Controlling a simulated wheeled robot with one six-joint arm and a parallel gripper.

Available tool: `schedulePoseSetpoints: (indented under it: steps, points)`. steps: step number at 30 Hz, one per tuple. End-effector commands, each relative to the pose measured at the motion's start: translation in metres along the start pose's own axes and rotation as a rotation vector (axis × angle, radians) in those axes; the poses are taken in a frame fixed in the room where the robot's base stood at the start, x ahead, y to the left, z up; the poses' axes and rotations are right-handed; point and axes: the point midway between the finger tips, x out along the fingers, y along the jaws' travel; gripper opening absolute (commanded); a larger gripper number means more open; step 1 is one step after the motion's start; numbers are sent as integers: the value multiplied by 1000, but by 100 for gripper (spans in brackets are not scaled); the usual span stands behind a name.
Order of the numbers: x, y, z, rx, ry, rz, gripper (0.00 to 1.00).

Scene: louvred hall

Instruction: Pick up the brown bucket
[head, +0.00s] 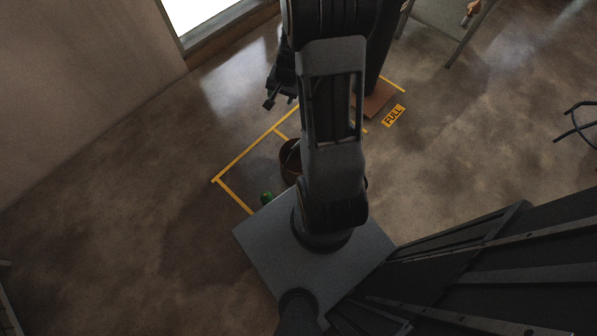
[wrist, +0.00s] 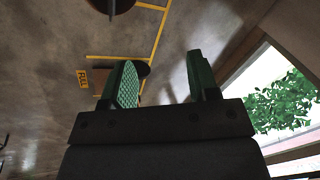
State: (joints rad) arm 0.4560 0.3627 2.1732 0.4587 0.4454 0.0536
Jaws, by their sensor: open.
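The brown bucket (head: 289,165) stands on the floor inside the yellow-marked area in the head view. My arm hides its right side. In the wrist view, a dark round shape at the top edge looks like the bucket (wrist: 112,5), mostly cut off. My gripper (head: 277,101) hangs above and beyond the bucket, apart from it. In the wrist view its two green-padded fingers (wrist: 162,60) are spread with nothing between them.
Yellow tape (head: 245,152) and a FULL label (head: 393,116) mark the floor. A brown board (head: 380,98) lies near the label. A small green object (head: 266,198) is near the bucket. A table (head: 440,18) stands at upper right. A window (wrist: 285,100) is on the right. Floor at left is clear.

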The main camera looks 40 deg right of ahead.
Motion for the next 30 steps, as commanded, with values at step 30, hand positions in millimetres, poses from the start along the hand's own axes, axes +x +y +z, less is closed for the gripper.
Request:
schedulePoseSetpoints:
  steps: [30]
  points:
    - [292,139,-23,452,11,85,55]
